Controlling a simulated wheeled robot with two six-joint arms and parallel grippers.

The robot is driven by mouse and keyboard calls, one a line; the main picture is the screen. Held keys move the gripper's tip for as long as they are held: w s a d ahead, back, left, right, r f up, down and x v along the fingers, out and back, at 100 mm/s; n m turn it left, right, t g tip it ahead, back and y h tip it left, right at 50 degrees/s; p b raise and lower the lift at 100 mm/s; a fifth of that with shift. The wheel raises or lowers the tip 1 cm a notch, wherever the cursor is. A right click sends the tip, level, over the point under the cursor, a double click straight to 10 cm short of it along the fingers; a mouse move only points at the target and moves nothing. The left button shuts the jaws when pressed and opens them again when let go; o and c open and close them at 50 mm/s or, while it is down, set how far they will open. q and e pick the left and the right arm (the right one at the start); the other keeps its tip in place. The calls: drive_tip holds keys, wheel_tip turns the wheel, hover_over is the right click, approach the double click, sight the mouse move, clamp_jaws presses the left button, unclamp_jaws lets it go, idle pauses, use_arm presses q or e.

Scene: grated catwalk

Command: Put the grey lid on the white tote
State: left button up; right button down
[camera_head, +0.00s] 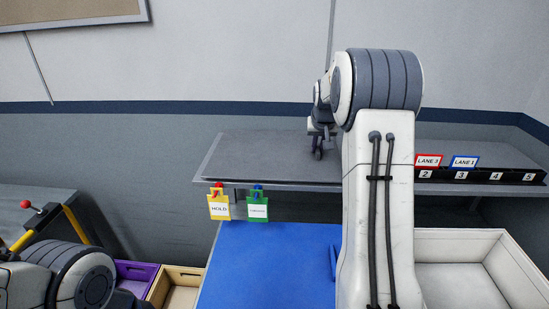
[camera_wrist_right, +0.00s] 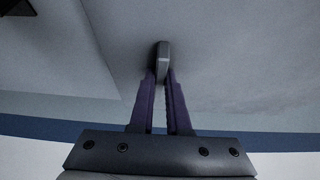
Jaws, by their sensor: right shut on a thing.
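The white tote (camera_head: 505,268) stands at the lower right of the head view. It is open at the top, and my right arm hides its left side. My right gripper (camera_head: 318,154) points down over the grey shelf at the back. In the right wrist view its two fingers (camera_wrist_right: 161,85) are shut on a small grey upright piece (camera_wrist_right: 162,57), which looks like a handle. I cannot make out the outline of the grey lid, or tell whether this piece belongs to it. My left arm shows at the lower left; its fingers are out of view.
The grey shelf (camera_head: 255,158) runs along the wall, with yellow HOLD (camera_head: 219,208) and green (camera_head: 257,208) tags on its front edge. A numbered rack (camera_head: 480,176) is at right. Below are a blue surface (camera_head: 265,265), a purple bin (camera_head: 137,271) and a tan bin (camera_head: 180,276).

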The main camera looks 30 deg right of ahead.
drive_tip(key=shift+r+p, duration=1.55)
drive_tip(key=shift+r, duration=0.75)
drive_tip(key=shift+f, duration=0.1)
idle(0.4)
